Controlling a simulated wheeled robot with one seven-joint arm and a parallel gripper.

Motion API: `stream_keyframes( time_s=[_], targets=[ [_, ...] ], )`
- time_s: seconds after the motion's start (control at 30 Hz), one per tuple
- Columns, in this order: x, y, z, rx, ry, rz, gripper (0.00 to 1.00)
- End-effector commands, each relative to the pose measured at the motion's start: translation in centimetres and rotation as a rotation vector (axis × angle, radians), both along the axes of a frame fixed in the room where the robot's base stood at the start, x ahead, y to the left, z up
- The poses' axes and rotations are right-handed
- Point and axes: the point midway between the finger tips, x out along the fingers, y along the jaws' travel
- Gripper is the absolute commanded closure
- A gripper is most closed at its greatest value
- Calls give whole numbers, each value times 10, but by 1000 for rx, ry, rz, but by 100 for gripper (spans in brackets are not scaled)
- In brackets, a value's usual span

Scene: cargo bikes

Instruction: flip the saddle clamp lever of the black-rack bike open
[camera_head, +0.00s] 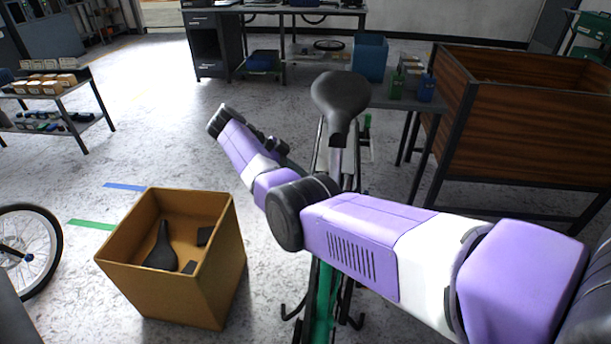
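A bike stands ahead of me with a black saddle (341,94) on top. A grey seat post (337,160) runs down below it. A green frame part (326,290) and black bars show lower down. My purple and white arm crosses in front of the bike, and its dark joint covers the area below the post. The saddle clamp and its lever are hidden or too small to make out. The far part of my arm points up and left of the saddle. Dark parts beside it, left of the post, may belong to my gripper, but its fingers cannot be made out.
An open cardboard box (190,290) on the floor at left holds a dark saddle and small dark pieces. A wheel (25,250) stands at far left. A wood-panelled cargo box (520,130) and a table with a blue bin (369,57) stand right and behind.

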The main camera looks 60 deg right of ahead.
Motion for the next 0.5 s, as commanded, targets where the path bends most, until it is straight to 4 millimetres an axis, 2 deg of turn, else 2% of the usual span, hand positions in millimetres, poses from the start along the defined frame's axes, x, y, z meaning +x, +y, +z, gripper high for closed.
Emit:
stream_keyframes(
  time_s=[0.33, 0.5],
  targets=[
    [-44, -28, -46, 1, 2, -2, 100],
    [-64, -37, -45, 0, 0, -1, 100]
  ],
)
